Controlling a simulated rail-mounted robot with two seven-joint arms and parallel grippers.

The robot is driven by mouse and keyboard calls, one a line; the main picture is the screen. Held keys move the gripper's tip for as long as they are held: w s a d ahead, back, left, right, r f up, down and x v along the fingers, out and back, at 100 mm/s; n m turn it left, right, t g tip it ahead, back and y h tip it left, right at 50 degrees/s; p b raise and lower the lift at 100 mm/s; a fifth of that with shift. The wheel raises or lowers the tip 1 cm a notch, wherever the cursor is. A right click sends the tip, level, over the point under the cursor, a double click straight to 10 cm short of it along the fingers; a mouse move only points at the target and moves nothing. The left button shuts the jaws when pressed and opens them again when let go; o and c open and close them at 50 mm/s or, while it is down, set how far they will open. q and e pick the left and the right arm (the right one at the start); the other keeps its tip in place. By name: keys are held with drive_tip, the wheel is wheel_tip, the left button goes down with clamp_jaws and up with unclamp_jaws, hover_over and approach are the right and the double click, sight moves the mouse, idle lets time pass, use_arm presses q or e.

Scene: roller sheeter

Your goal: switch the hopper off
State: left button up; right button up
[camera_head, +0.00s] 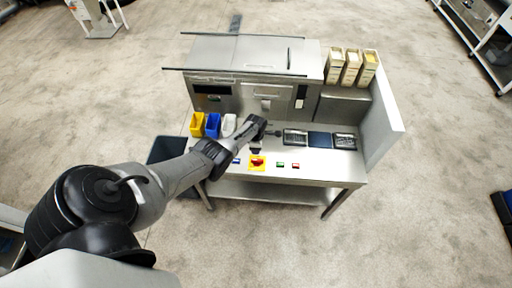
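The workstation's sloped front panel carries a red rotary knob on a yellow plate (258,162), a green button (280,165), a red button (296,166) and a small blue control (237,161). Labels are too small to read, so I cannot tell which control belongs to the hopper. My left arm reaches in from the left, and its gripper (268,133) hangs above the worktop, behind the yellow plate and left of the keypads. Its fingertips are small and dark, and whether they are open or shut is unclear. My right gripper is not in view.
Yellow (197,124), blue (213,125) and white (229,125) bins stand at the back left of the worktop. Two keypads (295,138) (345,141) flank a dark blue pad (320,140). A grey side panel (383,125) bounds the right. Floor in front is clear.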

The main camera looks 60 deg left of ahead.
use_arm(q)
drive_tip(key=shift+r+p, duration=0.5)
drive_tip(key=shift+r, duration=0.7)
